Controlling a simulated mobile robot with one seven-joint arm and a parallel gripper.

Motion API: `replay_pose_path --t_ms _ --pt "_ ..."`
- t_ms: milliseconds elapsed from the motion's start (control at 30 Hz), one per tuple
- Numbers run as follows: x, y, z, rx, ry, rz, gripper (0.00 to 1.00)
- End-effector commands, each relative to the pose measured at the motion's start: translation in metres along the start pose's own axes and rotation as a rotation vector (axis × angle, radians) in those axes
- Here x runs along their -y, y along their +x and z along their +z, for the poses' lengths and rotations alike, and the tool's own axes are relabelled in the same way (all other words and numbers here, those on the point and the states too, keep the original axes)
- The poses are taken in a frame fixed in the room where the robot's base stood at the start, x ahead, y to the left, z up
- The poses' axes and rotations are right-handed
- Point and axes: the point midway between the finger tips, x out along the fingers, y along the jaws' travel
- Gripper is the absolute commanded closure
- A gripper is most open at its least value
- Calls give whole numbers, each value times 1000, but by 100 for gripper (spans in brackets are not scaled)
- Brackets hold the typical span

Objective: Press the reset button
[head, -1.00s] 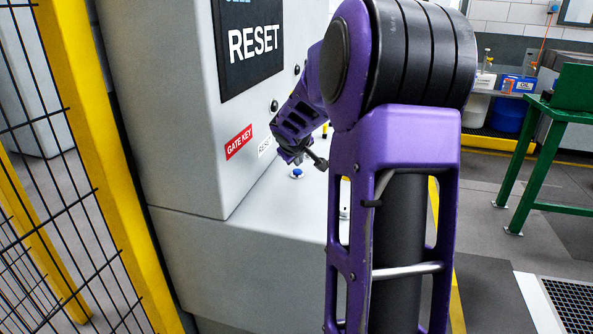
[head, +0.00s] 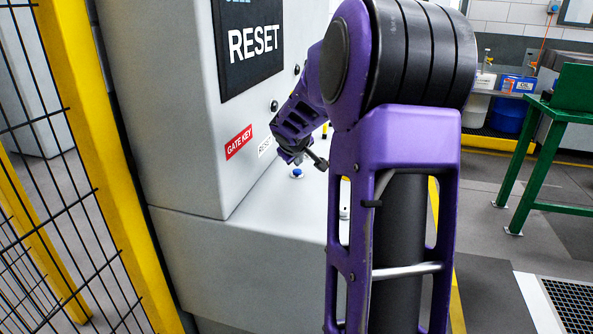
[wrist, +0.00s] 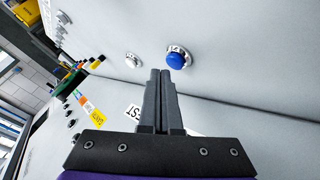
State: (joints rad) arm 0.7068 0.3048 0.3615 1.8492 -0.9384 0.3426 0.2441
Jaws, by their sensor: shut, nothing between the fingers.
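The blue reset button (head: 297,173) sits in a pale metal ring on the light grey ledge of the cabinet. It also shows in the wrist view (wrist: 176,60), just beyond and slightly right of the fingertips. My gripper (wrist: 161,72) is shut with nothing between its fingers. Its fingers point toward the ledge and appear apart from the button; the exact gap is hard to tell. In the head view my gripper (head: 318,160) is small and close above the button.
The grey cabinet (head: 180,120) carries a dark RESET sign (head: 252,45) and a red GATE KEY label (head: 239,142). A second pale round control (wrist: 133,60) is left of the button. A yellow-framed mesh fence (head: 95,130) stands left. A green bench (head: 560,114) stands right.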

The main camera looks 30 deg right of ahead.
Motion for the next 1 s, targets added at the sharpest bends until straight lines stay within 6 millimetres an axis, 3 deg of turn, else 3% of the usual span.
replay_pose_path --t_ms 1000 --pt "5 7 5 0 0 0 100"
